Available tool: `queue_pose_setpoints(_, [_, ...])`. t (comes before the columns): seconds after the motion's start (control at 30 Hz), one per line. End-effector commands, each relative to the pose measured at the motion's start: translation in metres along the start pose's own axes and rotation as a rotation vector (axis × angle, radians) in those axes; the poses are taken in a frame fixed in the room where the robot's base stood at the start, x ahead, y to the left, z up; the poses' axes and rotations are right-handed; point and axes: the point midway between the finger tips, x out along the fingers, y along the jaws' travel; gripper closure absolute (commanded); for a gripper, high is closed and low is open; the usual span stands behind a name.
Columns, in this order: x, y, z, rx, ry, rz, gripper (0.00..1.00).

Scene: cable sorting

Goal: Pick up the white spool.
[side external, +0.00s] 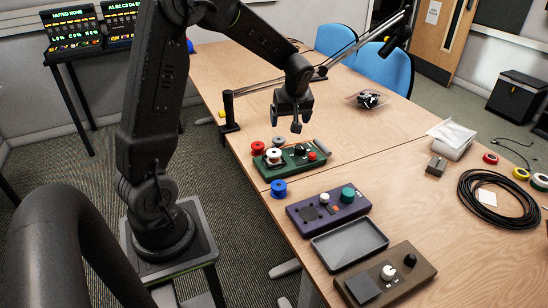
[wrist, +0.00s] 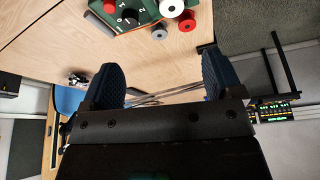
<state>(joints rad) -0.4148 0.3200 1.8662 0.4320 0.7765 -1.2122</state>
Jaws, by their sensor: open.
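The white spool (side external: 274,157) is at the left end of the green control box (side external: 296,163), between a red spool (side external: 258,148) and the box's black knob. I cannot tell whether it rests on the box or against it. It also shows at the top edge of the wrist view (wrist: 172,7), partly cut off, with a red spool (wrist: 187,23) and a grey spool (wrist: 159,33) close by. My gripper (side external: 285,121) is open and empty, above and behind the spools. In the wrist view its two dark fingers (wrist: 160,75) are wide apart with no spool between them.
A blue spool (side external: 279,190) stands near the table edge. A purple control box (side external: 327,212), a grey tray (side external: 349,249) and a brown box (side external: 385,277) sit in front. A black post (side external: 229,110) stands behind left. A black cable coil (side external: 497,199) lies right. The table behind is mostly clear.

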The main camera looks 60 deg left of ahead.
Motion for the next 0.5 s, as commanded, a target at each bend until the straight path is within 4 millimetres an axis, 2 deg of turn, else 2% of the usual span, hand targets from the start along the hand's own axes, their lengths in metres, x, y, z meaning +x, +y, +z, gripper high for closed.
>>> queue_pose_setpoints(0.03, [0.024, -0.001, -0.01, -0.063, -0.002, -0.033, 0.15])
queue_pose_setpoints(0.1, [0.049, -0.002, -0.021, -0.142, 0.005, -0.063, 0.15])
queue_pose_setpoints(0.2, [0.074, -0.004, -0.03, -0.223, 0.013, -0.091, 0.15])
queue_pose_setpoints(0.5, [0.115, -0.01, -0.036, -0.282, 0.019, -0.113, 0.15])
